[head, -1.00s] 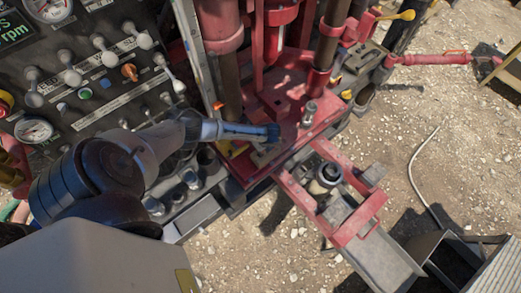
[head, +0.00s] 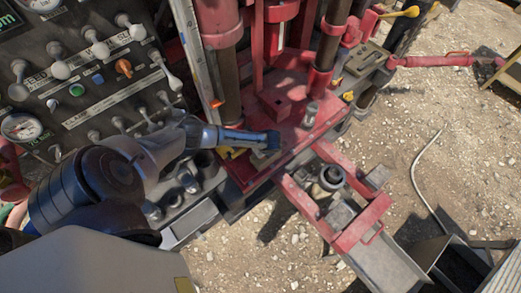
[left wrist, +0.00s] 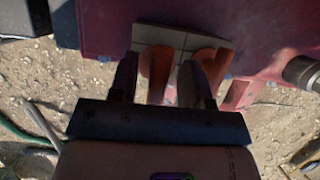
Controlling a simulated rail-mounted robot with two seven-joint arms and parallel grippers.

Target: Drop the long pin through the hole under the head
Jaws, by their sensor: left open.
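My left gripper (head: 270,141) reaches in from the left over the red base plate (head: 290,135) at the foot of the rig. In the left wrist view its two dark fingers (left wrist: 163,85) are apart, with a pale flat plate (left wrist: 182,40) just beyond them. Two orange-brown upright shapes (left wrist: 157,66) show beside the fingers; I cannot tell whether they belong to the gripper. A short metal post (head: 310,113) stands on the base plate right of the gripper. I cannot make out the long pin or the hole for certain. My right gripper is not in view.
A control panel with levers (head: 85,80) fills the left. Dark vertical columns (head: 332,40) rise behind the plate. A red frame (head: 352,232) with a grey round fitting (head: 331,177) juts out in front. Open gravel (head: 440,120) lies to the right.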

